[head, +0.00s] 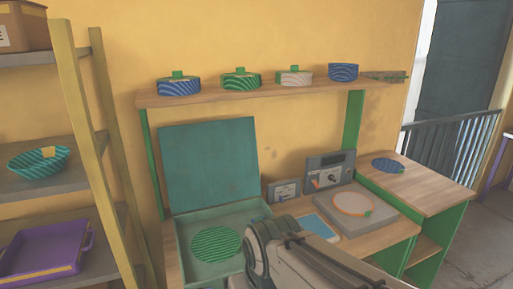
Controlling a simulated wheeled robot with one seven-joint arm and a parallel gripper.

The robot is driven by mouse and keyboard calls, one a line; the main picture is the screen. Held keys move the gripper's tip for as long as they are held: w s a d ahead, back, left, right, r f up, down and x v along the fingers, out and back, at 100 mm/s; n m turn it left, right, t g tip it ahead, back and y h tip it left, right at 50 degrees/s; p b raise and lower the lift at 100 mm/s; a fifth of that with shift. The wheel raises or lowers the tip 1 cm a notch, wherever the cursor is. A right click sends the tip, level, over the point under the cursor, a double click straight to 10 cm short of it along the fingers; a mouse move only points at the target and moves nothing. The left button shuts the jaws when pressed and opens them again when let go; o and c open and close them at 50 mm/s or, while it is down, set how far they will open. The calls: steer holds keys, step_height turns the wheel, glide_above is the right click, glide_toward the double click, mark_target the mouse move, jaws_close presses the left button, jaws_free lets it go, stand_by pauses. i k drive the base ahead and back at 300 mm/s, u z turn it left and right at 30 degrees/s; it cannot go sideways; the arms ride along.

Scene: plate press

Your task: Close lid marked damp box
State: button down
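The box (178,240) is a shallow green tray-like box on the wooden bench, just left of the middle. Its teal lid (208,165) stands open, raised nearly upright at the back edge against the yellow wall. A round green striped plate lies inside the box. I can read no marking on the lid or box. My arm comes in from the bottom right and covers the box's front right corner. My gripper does not show.
A grey press-like device (332,176) with an orange-ringed disc stands to the right. A blue card (318,228) lies between. A wooden shelf (270,93) with several lidded pots hangs above the lid. A shelving rack (75,120) stands close on the left.

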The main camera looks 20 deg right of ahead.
mark_target(213, 162)
steer(key=k, duration=0.25)
steer(key=z, duration=1.95)
steer(key=i, duration=1.05)
steer(key=u, duration=2)
steer(key=i, duration=0.5)
steer(key=z, duration=0.05)
